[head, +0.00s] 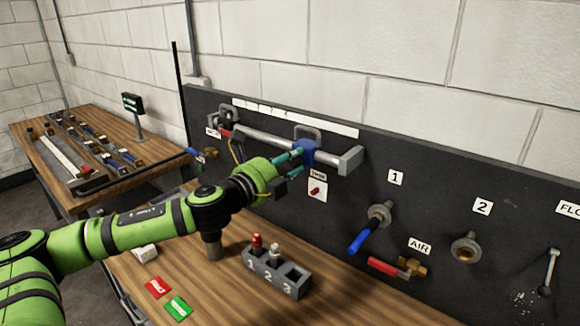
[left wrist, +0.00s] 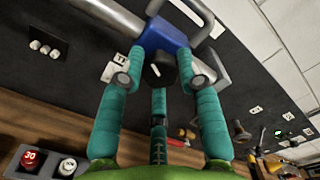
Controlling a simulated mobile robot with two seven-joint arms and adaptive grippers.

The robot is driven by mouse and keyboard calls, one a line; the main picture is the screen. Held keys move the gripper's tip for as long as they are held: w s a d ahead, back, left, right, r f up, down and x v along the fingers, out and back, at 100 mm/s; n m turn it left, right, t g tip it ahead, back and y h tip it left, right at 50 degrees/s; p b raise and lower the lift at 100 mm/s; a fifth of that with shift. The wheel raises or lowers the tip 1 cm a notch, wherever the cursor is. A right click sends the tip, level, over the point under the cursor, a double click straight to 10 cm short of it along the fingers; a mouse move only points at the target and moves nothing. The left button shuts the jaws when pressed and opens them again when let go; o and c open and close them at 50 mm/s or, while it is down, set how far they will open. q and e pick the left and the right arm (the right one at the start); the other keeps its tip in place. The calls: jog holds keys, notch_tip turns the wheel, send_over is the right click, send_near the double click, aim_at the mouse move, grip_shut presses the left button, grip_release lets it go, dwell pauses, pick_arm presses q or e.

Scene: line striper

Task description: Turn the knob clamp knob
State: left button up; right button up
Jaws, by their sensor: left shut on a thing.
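The blue clamp block (head: 310,150) sits on a silver rail (head: 268,142) fixed to the dark panel. In the left wrist view the blue clamp block (left wrist: 161,36) has a black knob (left wrist: 160,71) on its near side. My left gripper (head: 294,163) reaches to the clamp from the left. In the left wrist view the teal fingers of my left gripper (left wrist: 160,80) are on both sides of the knob and shut on it. In the head view the fingers mostly hide the knob. My right gripper is not in view.
A grey block (head: 275,277) with numbered slots stands on the wooden bench below. Red and green cards (head: 178,307) lie left of it. Right on the panel are a blue-handled valve (head: 361,241), a red-handled AIR valve (head: 390,268) and a lever (head: 549,270).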

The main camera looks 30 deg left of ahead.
pick_arm(q)
jog(key=shift+n+b, duration=0.4)
jog(key=shift+n, duration=6.4)
jog(key=shift+f, duration=0.1)
jog(key=shift+f+n, duration=0.1)
jog(key=shift+n, duration=0.3)
jog(key=shift+f, duration=0.1)
jog(key=o, duration=1.1)
